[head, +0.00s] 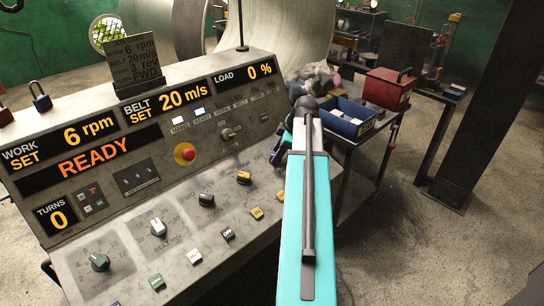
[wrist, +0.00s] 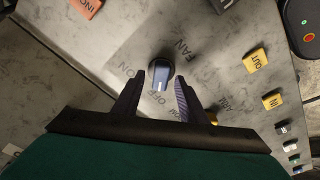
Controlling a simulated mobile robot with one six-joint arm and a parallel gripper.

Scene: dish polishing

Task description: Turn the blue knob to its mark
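The blue knob (wrist: 161,80) stands on the grey panel in the wrist view, with the word FAN printed beside it. Its lighter blue face points toward the word OFF; an ON label lies to its left. My gripper (wrist: 160,77) is open, one finger on each side of the knob, with its tips close to it. I cannot tell whether either finger touches it. In the head view my turquoise arm reaches over the panel's right end, and I cannot make out the knob clearly there.
Yellow buttons (wrist: 256,60) sit right of the knob in the wrist view. In the head view, the console holds a red stop button (head: 185,153), a green knob (head: 99,262) and an orange knob (head: 244,177). A blue bin (head: 347,118) and a red box (head: 388,90) stand beyond.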

